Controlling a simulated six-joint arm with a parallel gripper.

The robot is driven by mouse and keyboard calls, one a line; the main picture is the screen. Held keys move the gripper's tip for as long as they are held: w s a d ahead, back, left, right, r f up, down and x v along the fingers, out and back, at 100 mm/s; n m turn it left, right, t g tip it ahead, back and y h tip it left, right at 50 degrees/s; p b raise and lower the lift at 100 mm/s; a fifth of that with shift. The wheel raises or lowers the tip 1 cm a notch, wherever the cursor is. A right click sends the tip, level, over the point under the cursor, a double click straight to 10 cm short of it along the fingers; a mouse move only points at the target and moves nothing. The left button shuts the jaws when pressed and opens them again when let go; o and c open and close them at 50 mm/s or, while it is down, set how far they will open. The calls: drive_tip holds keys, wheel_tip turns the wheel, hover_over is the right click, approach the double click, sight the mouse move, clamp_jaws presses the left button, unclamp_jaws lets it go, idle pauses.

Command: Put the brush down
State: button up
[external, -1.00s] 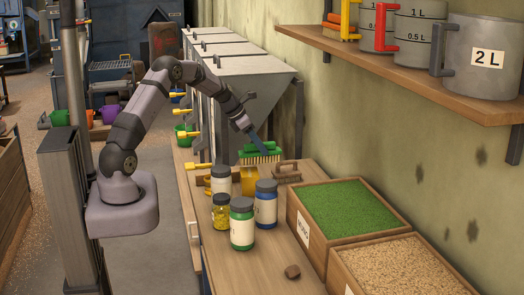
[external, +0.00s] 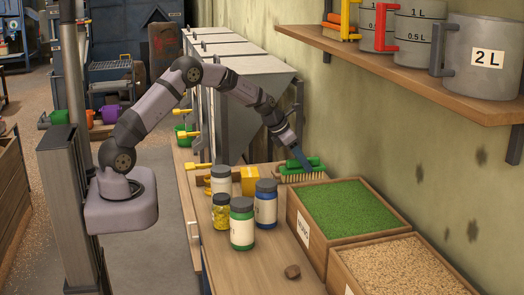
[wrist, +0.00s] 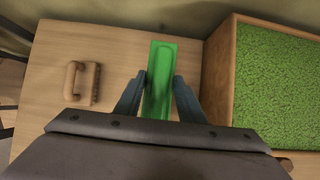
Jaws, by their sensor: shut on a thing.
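The brush (external: 302,171) has a green back and pale bristles. My gripper (external: 301,163) is shut on its green back. In the external view the brush is at the back right of the wooden bench, near the wall, with its bristles pointing down at or just above the bench top; I cannot tell whether they touch. In the wrist view the green back (wrist: 158,80) lies between my two fingers (wrist: 158,95), and the bristles are hidden below it.
A wooden-handled block (wrist: 82,84) lies left of the brush in the wrist view. The box of green pellets (external: 348,207) stands close on the right. Several jars (external: 242,222) and a yellow scoop (external: 249,181) stand to the left. Bench between them is bare.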

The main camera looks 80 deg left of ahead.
sight(285, 168)
drive_tip(key=shift+f, duration=4.3)
drive_tip(key=shift+f, duration=0.1)
drive_tip(key=shift+f, duration=0.1)
drive_tip(key=o, duration=1.1)
drive_tip(key=shift+r, duration=0.25)
drive_tip(key=v, duration=1.2)
drive_tip(key=shift+b, duration=0.4)
